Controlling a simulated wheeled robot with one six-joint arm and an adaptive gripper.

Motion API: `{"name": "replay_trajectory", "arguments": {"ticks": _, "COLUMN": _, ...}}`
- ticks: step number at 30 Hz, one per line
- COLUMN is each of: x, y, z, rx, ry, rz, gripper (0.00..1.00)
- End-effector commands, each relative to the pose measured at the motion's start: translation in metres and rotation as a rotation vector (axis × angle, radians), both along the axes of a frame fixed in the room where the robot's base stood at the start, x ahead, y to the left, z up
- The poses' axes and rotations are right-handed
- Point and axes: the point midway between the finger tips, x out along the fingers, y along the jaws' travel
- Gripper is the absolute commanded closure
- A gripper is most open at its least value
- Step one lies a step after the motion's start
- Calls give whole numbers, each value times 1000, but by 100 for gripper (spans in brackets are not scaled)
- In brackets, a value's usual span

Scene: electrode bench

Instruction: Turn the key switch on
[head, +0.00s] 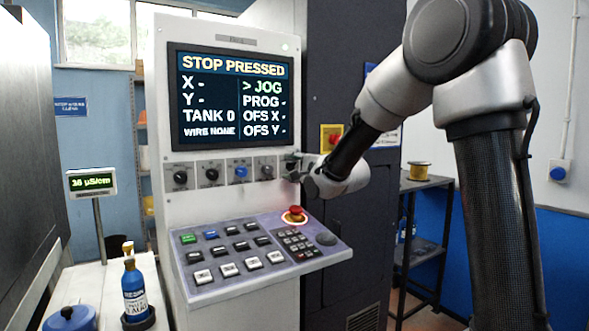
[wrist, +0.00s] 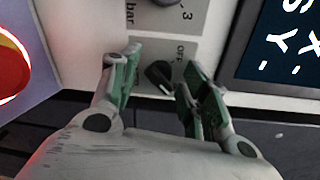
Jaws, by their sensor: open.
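The key switch (wrist: 160,75) is a dark knob-like piece on a grey plate with an "OFF" label, in the wrist view. It lies between the two green-padded fingers of my gripper (wrist: 162,62), with gaps visible on both sides. I cannot tell how deep the fingers reach around it. In the head view my gripper (head: 297,168) is at the right end of the knob row and mostly hides the key switch there. The fingers are apart and hold nothing.
The console screen (head: 233,97) reads "STOP PRESSED". A red stop button (head: 294,214) sits on the sloped keypad (head: 262,250) below; it also shows at the wrist view's left edge (wrist: 10,68). Another knob (head: 266,171) is just left of my gripper. A blue bottle (head: 135,290) stands lower left.

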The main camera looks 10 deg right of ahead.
Motion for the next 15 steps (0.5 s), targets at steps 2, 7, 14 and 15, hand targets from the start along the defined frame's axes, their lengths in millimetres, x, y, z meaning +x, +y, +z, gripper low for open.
{"name": "replay_trajectory", "arguments": {"ticks": 2, "x": -2, "y": -1, "z": 0, "rx": 0, "ry": 0, "rz": 0, "gripper": 55}}
{"name": "replay_trajectory", "arguments": {"ticks": 7, "x": -25, "y": -8, "z": 3, "rx": 1, "ry": -2, "rz": 0, "gripper": 55}}
{"name": "replay_trajectory", "arguments": {"ticks": 14, "x": -74, "y": -25, "z": 6, "rx": 0, "ry": -2, "rz": -1, "gripper": 55}}
{"name": "replay_trajectory", "arguments": {"ticks": 15, "x": -82, "y": -27, "z": 7, "rx": 0, "ry": -2, "rz": -1, "gripper": 55}}
